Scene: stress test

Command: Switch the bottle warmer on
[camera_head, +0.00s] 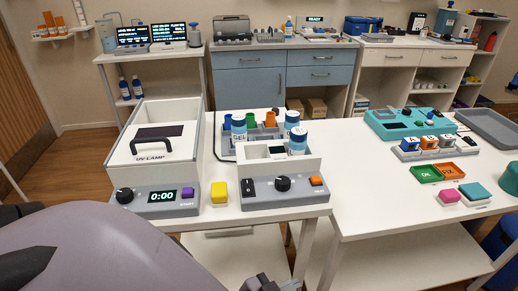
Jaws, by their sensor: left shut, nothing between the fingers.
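The bottle warmer (262,203) is a white box with a grey sloped front panel, at the middle of the near bench. Its panel carries a black rocker switch (249,187) at the left, a black knob (283,184) and an orange button (316,181). The rocker's position is too small to tell. A blue-capped bottle (298,141) shows at its top. My left gripper (268,283) is at the bottom edge, partly cut off, shut and empty. It is nearer to me than the warmer and apart from it. My right gripper is not in view.
A UV lamp box (155,150) with knob, display and purple button stands left of the warmer. A grey rack (262,130) of bottles and cups is behind. The right table (370,190) holds a teal device, trays and coloured blocks.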

